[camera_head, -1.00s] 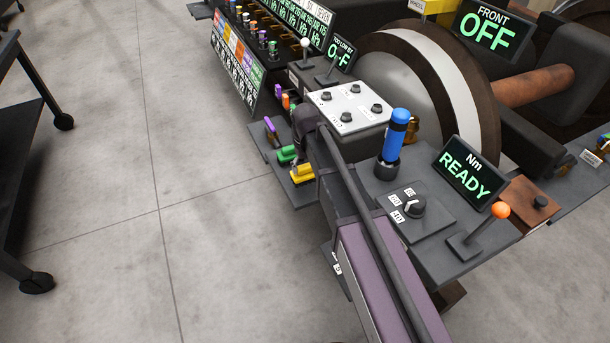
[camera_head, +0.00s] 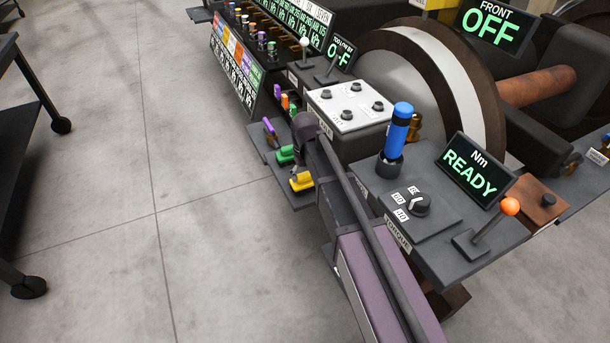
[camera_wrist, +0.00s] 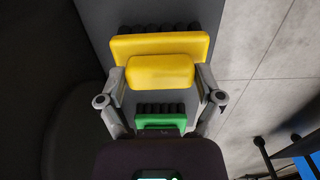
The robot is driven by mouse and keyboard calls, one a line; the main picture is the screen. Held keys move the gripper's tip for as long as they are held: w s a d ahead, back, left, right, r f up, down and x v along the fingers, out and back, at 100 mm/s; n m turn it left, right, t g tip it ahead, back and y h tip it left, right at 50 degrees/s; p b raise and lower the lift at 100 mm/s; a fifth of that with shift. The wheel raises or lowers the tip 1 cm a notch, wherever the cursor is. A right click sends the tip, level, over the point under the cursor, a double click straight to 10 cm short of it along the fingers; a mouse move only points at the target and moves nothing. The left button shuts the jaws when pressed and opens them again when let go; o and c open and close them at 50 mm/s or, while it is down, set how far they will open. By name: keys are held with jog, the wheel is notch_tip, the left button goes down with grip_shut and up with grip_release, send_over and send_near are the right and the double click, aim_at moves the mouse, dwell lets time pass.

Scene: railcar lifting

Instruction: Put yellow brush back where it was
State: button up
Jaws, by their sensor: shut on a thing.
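The yellow brush (camera_head: 301,182) is at the near end of a small grey side shelf (camera_head: 290,201). In the wrist view, the yellow brush (camera_wrist: 160,70) sits between my two fingers, with its dark bristles pointing away. My gripper (camera_head: 300,168) is shut on its block from both sides; it also shows in the wrist view (camera_wrist: 162,82). The brush is over or on the shelf; I cannot tell whether it touches. A green brush (camera_head: 286,154) lies beside it, also seen in the wrist view (camera_wrist: 160,121). A purple brush (camera_head: 268,129) stands further back.
A grey console with a blue-handled tool (camera_head: 398,128), a dial (camera_head: 418,206) and an orange-knobbed lever (camera_head: 509,206) is right of my arm. A large wheel (camera_head: 440,90) stands behind. Open floor (camera_head: 200,240) lies left, with a dark cart (camera_head: 25,160) beyond.

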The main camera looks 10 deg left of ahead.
aim_at(305, 174)
jog(key=shift+f, duration=0.2)
jog(key=o, duration=0.7)
jog(key=shift+o, duration=0.2)
jog(key=shift+r, duration=0.1)
jog(key=shift+r, duration=0.2)
notch_tip(305, 174, up, 12)
jog(key=p, duration=1.2)
jog(key=shift+f, duration=0.1)
